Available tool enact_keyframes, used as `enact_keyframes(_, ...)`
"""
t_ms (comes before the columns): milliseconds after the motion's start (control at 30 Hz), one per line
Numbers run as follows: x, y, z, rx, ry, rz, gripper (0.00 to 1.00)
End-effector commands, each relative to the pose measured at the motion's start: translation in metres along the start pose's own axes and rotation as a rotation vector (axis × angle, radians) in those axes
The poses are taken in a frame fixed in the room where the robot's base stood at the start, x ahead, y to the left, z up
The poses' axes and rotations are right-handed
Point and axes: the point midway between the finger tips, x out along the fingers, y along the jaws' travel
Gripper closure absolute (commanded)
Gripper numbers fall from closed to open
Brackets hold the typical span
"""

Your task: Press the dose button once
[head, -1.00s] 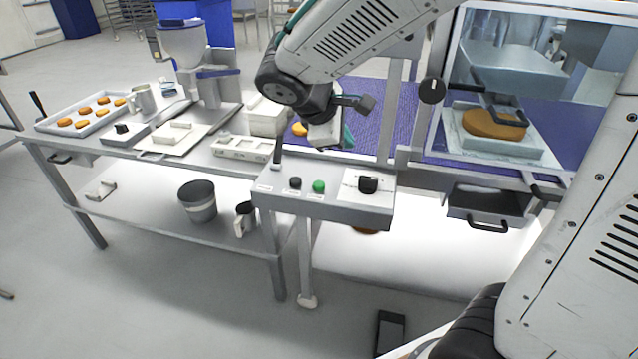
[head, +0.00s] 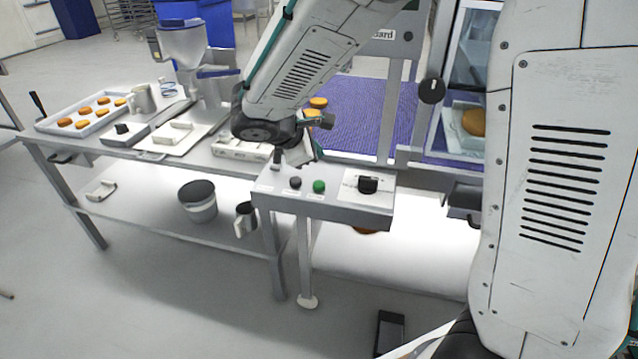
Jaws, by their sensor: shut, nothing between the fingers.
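A grey control panel (head: 330,207) stands at the table's right end. On its top are a black button (head: 295,182), a green button (head: 319,186) and a black knob (head: 368,185) on a white plate. Their small labels are too blurred to read, so I cannot tell which is the dose button. My gripper (head: 297,156) is shut and empty. It hangs just above and behind the panel's left part, near the small lever (head: 277,158). It appears apart from both buttons. Its fingertips are partly hidden by my wrist.
A tray of filled rounds (head: 85,118), a metal jug (head: 141,99) and a hopper machine (head: 188,60) stand on the table at left. A purple belt (head: 370,115) with rounds lies behind the panel. A framed clear guard (head: 470,70) stands at right.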

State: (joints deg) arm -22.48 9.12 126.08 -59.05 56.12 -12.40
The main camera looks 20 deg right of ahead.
Motion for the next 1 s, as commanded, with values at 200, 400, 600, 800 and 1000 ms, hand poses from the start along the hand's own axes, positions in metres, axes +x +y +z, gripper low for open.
enact_keyframes(200,0.023,-0.017,-0.016,-0.003,-0.001,-0.002,1.00)
enact_keyframes(400,0.037,-0.027,-0.027,-0.001,-0.001,-0.001,1.00)
enact_keyframes(600,0.042,-0.031,-0.031,0.001,0.001,0.000,1.00)
enact_keyframes(800,0.042,-0.031,-0.031,0.001,0.001,0.000,1.00)
enact_keyframes(1000,0.042,-0.031,-0.031,0.001,0.001,0.000,1.00)
